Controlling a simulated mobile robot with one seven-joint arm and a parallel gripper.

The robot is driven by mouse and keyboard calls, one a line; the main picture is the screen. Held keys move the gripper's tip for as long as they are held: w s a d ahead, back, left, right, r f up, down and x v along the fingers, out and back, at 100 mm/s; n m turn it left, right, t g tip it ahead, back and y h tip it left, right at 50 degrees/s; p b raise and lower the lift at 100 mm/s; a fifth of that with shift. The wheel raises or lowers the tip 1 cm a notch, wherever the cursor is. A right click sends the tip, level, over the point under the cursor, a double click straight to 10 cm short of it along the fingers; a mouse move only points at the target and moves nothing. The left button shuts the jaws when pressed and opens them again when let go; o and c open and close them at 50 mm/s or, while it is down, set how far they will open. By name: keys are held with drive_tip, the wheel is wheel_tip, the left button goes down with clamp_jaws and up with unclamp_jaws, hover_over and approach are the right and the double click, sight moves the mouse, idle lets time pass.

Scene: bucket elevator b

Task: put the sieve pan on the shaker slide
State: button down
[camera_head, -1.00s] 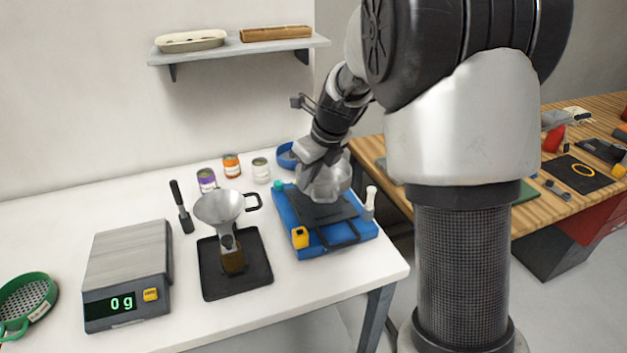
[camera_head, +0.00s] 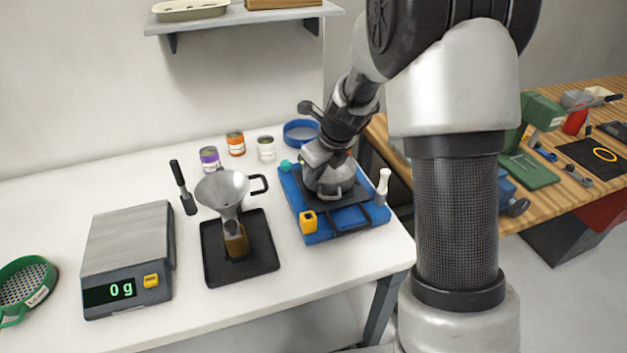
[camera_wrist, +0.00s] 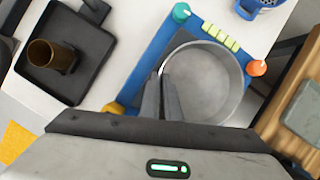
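The sieve pan (camera_head: 335,188) is a round grey metal pan over the dark shaker slide (camera_head: 372,205) of the blue shaker (camera_head: 318,237). It looks level and low, on or just above the slide; the contact is hidden. In the wrist view the pan (camera_wrist: 212,90) shows its empty inside, framed by the blue shaker body (camera_wrist: 150,72). My gripper (camera_wrist: 162,84) has its two fingers close together at the pan's left rim, apparently pinching the wall. In the head view my gripper (camera_head: 325,160) comes down onto the pan from above and hides part of it.
A funnel (camera_head: 223,188) over a cup stands on a black tray (camera_head: 262,262) left of the shaker. A white-handled tool (camera_head: 383,187) stands close at its right. Several cans, a blue round sieve (camera_head: 301,132), a scale (camera_head: 130,255) and a green sieve (camera_head: 28,283) share the table.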

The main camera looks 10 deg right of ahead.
drive_tip(key=shift+f, duration=0.45)
drive_tip(key=c, duration=2)
unclamp_jaws()
